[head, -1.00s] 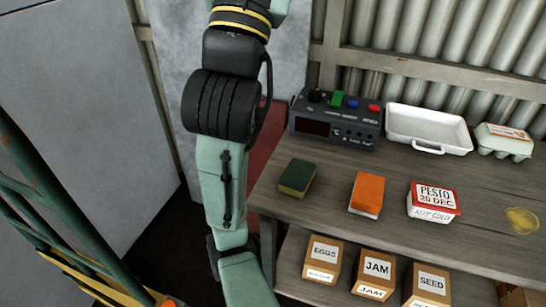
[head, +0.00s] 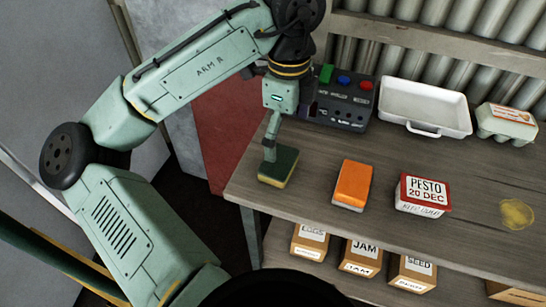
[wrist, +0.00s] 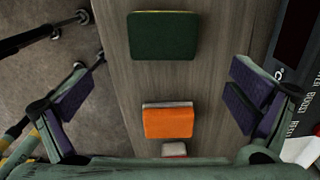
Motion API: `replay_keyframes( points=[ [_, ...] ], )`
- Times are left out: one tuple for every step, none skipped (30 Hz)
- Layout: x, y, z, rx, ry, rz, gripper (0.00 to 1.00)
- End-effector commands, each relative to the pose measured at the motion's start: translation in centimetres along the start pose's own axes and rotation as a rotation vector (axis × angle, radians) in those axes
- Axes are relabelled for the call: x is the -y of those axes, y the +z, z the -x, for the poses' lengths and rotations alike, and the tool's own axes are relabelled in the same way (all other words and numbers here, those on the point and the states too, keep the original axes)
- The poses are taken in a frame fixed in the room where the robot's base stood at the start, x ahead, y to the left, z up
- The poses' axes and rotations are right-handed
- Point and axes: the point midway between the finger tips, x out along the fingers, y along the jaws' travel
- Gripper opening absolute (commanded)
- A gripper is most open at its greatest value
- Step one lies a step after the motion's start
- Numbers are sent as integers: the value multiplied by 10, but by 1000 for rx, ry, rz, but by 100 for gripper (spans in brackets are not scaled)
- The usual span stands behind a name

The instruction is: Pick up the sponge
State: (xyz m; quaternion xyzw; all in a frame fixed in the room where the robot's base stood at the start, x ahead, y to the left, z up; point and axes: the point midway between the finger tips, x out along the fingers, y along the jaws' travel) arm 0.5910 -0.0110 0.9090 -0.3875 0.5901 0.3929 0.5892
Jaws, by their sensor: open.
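The sponge (head: 283,160), dark green on top with a yellow lower layer, lies flat on the left end of the wooden bench (head: 312,192). In the wrist view its green face (wrist: 163,36) is at top centre. My gripper (head: 269,150) is open and points down at the sponge; a finger overlaps its far left part in the head view. In the wrist view the open fingers (wrist: 160,97) stand wide to left and right, with the sponge beyond them and nothing gripped. I cannot tell whether a fingertip touches the sponge.
An orange block (head: 353,183) with a pale base lies right of the sponge, then a pesto tub (head: 424,194) and a yellow patch (head: 516,214). Behind are a dark control box (head: 345,100), a white tray (head: 424,105) and an egg carton (head: 507,123). Labelled boxes (head: 360,257) fill the lower shelf.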

Motion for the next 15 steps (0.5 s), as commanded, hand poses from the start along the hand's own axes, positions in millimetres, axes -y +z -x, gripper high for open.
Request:
replay_keyframes(
  points=[
    [0, -1, -10, -5, 1, -2, 100],
    [0, -1, -15, -5, 0, -1, 100],
    [0, -1, -21, -5, -1, 0, 100],
    [0, -1, -25, -5, -2, 0, 100],
    [1, 0, -28, -4, -3, 1, 100],
    [0, -1, -32, -5, -3, 0, 100],
    [0, -1, -34, -4, -3, 0, 100],
    [1, -1, -36, -3, -4, 1, 100],
    [1, -1, -38, -3, -5, 1, 100],
    [1, 0, -40, -4, -5, 1, 100],
    [1, 0, -42, -5, -5, 1, 100],
    [2, 0, -47, -6, -5, 2, 100],
    [2, 0, -51, -6, -4, 2, 100],
    [2, 1, -56, -7, -3, 2, 100],
    [2, 2, -62, -7, -4, 1, 100]
  ],
)
